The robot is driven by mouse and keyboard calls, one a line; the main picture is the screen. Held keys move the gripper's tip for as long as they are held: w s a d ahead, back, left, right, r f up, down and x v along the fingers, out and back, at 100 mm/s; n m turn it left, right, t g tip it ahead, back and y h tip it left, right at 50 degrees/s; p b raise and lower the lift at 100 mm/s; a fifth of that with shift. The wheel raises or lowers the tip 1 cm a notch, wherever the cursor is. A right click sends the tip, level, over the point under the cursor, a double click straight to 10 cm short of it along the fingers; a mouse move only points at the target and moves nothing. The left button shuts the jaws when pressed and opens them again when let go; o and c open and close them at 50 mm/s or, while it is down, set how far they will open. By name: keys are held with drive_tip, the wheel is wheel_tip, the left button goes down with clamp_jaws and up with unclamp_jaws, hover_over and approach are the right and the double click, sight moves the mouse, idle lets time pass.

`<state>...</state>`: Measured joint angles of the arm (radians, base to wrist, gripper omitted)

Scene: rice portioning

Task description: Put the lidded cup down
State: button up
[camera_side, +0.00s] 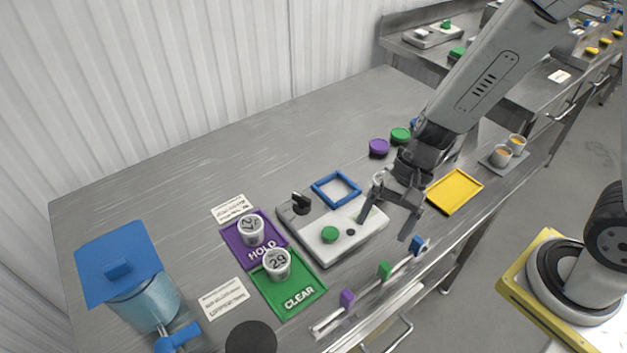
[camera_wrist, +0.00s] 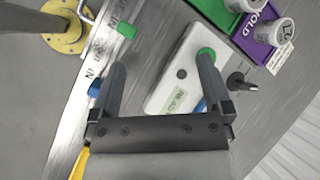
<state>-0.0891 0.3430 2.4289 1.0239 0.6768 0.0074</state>
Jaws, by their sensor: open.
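A white lidded cup marked 29 (camera_side: 277,264) stands upright on the green CLEAR mat (camera_side: 302,301). A second white lidded cup (camera_side: 251,230) stands upright on the purple HOLD mat (camera_side: 229,236); its number is hard to read. In the wrist view, this cup (camera_wrist: 277,33) shows at the upper right on the purple mat (camera_wrist: 250,42). My gripper (camera_side: 386,226) is open and empty, near the right end of the white scale (camera_side: 325,245) and apart from both cups. In the wrist view, the open fingers (camera_wrist: 160,66) straddle part of the scale (camera_wrist: 180,75) below them.
A blue square frame (camera_side: 336,189) is at the scale's back edge. A yellow tray (camera_side: 455,191) is right of my gripper. A rail with purple, green and blue blocks (camera_side: 347,298) runs along the front edge. A blue-lidded container (camera_side: 145,300) stands at the left.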

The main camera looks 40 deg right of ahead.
drive_tip(key=d+r+n+t+h, duration=0.1)
drive_tip(key=d+r+n+h, duration=0.1)
drive_tip(key=d, duration=0.4)
drive_tip(key=w+d+r+n+t+h, duration=0.1)
drive_tip(key=d+r+n+t+h, duration=0.1)
drive_tip(key=d+n+h, duration=0.2)
drive_tip(key=d+n, duration=0.2)
drive_tip(key=n, duration=0.1)
drive_tip(key=shift+r+n, duration=0.2)
drive_tip(key=shift+n, duration=0.1)
drive_tip(key=shift+w, duration=0.1)
idle(0.6)
